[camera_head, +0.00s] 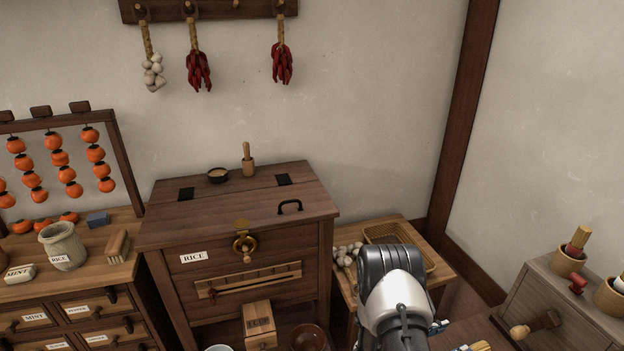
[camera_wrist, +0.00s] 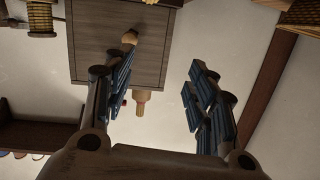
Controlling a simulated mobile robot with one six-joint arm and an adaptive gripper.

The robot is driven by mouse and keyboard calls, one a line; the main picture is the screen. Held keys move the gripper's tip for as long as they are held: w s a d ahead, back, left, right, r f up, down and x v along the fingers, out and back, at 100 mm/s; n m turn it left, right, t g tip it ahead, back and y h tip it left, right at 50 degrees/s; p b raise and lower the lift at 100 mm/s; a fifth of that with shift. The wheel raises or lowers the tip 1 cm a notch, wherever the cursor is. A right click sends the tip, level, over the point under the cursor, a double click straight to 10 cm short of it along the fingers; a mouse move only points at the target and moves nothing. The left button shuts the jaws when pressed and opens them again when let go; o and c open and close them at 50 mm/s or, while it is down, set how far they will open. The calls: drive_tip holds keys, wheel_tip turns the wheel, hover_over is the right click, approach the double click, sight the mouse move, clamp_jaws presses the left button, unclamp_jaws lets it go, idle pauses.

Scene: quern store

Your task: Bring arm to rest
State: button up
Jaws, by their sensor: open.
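My arm rises at the lower middle right of the head view, with a white and dark grey link in front of the small wooden table. My gripper (camera_wrist: 158,95) shows in the wrist view with its two ribbed blue finger pads wide apart. Nothing is between the pads. The wrist view appears upside down, with a grey-brown wooden cabinet (camera_wrist: 88,45) beyond the left finger. In the head view the fingers are mostly hidden behind the arm or out of frame.
A wooden rice chest (camera_head: 175,232) stands left of my arm. A small table (camera_head: 345,283) with a woven basket (camera_head: 430,262) and garlic (camera_head: 346,254) is close behind the arm. A grey cabinet (camera_head: 545,290) with brush pots stands at right.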

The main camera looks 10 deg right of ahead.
drive_tip(key=w+a+r+n+t+y, duration=0.1)
drive_tip(key=w+a+r+t+y, duration=0.1)
drive_tip(key=w+a+r+y, duration=0.25)
drive_tip(key=w+a+r+n+t+y, duration=0.1)
drive_tip(key=w+a+r+t, duration=0.15)
drive_tip(key=w+r, duration=0.4)
drive_tip(key=w+a+r+n+t+y, duration=0.1)
drive_tip(key=w+a+r+n+y, duration=0.2)
drive_tip(key=a+r, duration=0.35)
drive_tip(key=w+a+r+n+t+y, duration=0.1)
drive_tip(key=a+r+n+y, duration=0.1)
drive_tip(key=a+r+y, duration=0.45)
drive_tip(key=s+a+r+n+g+y, duration=0.1)
drive_tip(key=s+a+r+n, duration=0.25)
drive_tip(key=s+a, duration=0.25)
drive_tip(key=s+a+r+n+y, duration=0.1)
drive_tip(key=s+a+r+n, duration=0.1)
drive_tip(key=s+a+r, duration=0.3)
drive_tip(key=s+n+g+h, duration=0.1)
drive_tip(key=s+n+g, duration=0.2)
drive_tip(key=s, duration=1.9)
drive_tip(key=shift+s+a+r+n+g, duration=0.2)
drive_tip(key=shift+n+g, duration=0.15)
drive_tip(key=shift+n, duration=0.5)
